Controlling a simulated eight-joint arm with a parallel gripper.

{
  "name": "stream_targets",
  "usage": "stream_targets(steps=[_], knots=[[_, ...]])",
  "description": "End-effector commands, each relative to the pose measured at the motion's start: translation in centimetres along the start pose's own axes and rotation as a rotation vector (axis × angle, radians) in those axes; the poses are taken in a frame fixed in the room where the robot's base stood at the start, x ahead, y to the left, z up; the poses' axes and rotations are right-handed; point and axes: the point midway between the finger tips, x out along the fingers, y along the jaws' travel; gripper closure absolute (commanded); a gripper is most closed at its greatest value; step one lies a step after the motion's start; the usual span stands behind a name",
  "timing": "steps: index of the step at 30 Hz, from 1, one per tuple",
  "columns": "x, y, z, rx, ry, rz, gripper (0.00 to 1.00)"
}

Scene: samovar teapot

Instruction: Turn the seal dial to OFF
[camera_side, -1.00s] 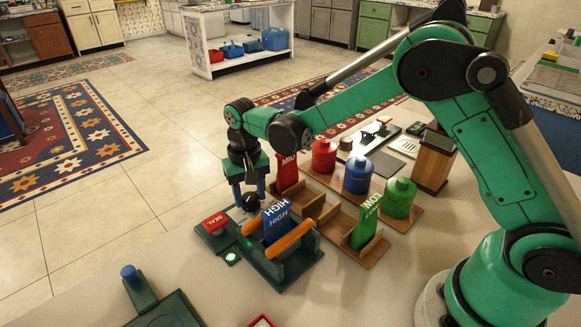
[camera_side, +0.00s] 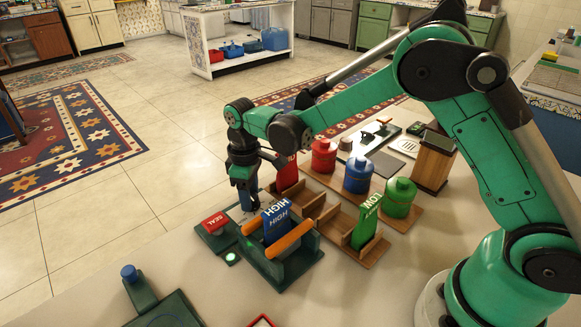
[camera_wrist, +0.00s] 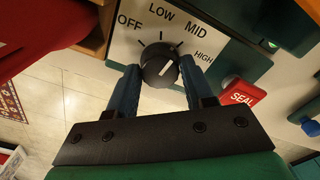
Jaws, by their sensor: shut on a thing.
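The black dial (camera_wrist: 157,72) has a white pointer line and sits on a white plate (camera_wrist: 122,48) marked OFF, LOW, MID and HIGH. The line points up and right, roughly at the MID mark. OFF is at the plate's left end. My gripper (camera_wrist: 160,69) has its blue fingers on both sides of the dial and is shut on it. In the side view my gripper (camera_side: 246,201) is low behind the dark green holder and hides the dial.
A red SEAL button (camera_side: 215,222) stands left of my gripper. The HIGH card (camera_side: 276,220) stands in the dark green holder (camera_side: 283,265) with orange bars. The red MID card (camera_side: 287,174), green LOW card (camera_side: 367,221) and several canisters are to the right.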

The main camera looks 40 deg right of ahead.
Motion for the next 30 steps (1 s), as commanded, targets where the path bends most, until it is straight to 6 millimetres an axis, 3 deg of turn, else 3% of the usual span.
stream_targets(steps=[30], knots=[[-0.04, 0.00, 0.02, -0.960, -0.001, -0.001, 1.00]])
